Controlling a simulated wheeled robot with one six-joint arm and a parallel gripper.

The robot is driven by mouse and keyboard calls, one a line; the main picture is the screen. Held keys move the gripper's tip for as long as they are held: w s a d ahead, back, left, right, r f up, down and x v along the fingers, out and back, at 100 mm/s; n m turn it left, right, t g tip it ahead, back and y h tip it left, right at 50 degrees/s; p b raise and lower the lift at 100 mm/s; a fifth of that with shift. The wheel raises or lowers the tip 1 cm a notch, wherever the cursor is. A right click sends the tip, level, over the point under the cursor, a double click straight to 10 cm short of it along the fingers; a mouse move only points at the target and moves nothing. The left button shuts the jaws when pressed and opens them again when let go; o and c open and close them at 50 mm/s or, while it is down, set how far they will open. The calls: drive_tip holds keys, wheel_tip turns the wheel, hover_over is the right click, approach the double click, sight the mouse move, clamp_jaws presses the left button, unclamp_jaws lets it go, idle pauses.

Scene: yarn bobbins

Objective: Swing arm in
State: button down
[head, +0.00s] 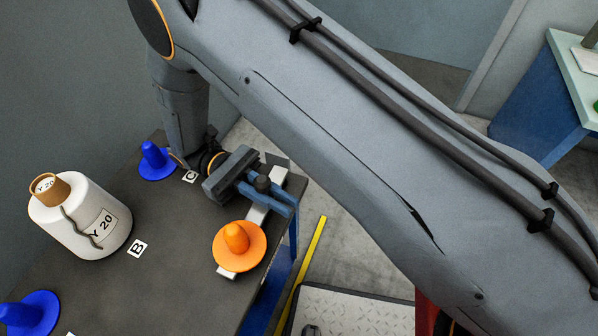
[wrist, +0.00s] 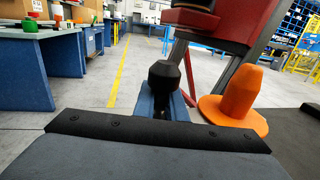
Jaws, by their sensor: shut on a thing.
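The swing arm (head: 257,214) is a pale metal bar at the table's right edge, with an orange cone peg (head: 236,238) on a round disc near its front end. A black knob (head: 262,184) stands on the bar. My gripper (head: 266,192) is shut on this knob, its blue fingers around it. In the wrist view the knob (wrist: 164,74) stands upright between the fingers, and the orange peg (wrist: 238,100) is to its right, bare and apart from them. The bar's far end is partly hidden by my gripper.
A white yarn bobbin (head: 88,222) marked Y 20 stands on the dark table (head: 165,280) by label B. Blue pegs stand bare by label C (head: 155,160) and at the lower left (head: 32,315). Free floor (head: 318,262) with a yellow line lies right of the table.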

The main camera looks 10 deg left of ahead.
drive_tip(key=shift+w+a+r, duration=0.1)
drive_tip(key=shift+a+r, duration=0.1)
drive_tip(key=shift+r, duration=0.1)
drive_tip(key=c, duration=1.8)
unclamp_jaws()
drive_tip(key=shift+f, duration=0.1)
drive_tip(key=shift+d, duration=0.1)
wheel_tip(320, 180, up, 3)
drive_tip(key=shift+r+p, duration=0.1)
drive_tip(key=shift+p, duration=0.95)
wheel_tip(320, 180, up, 2)
drive_tip(key=p, duration=0.4)
wheel_tip(320, 180, up, 5)
drive_tip(key=p, duration=1.1)
hover_over(269, 186)
drive_tip(key=d, duration=0.2)
drive_tip(key=shift+s+f, duration=0.2)
drive_tip(key=shift+s, duration=0.25)
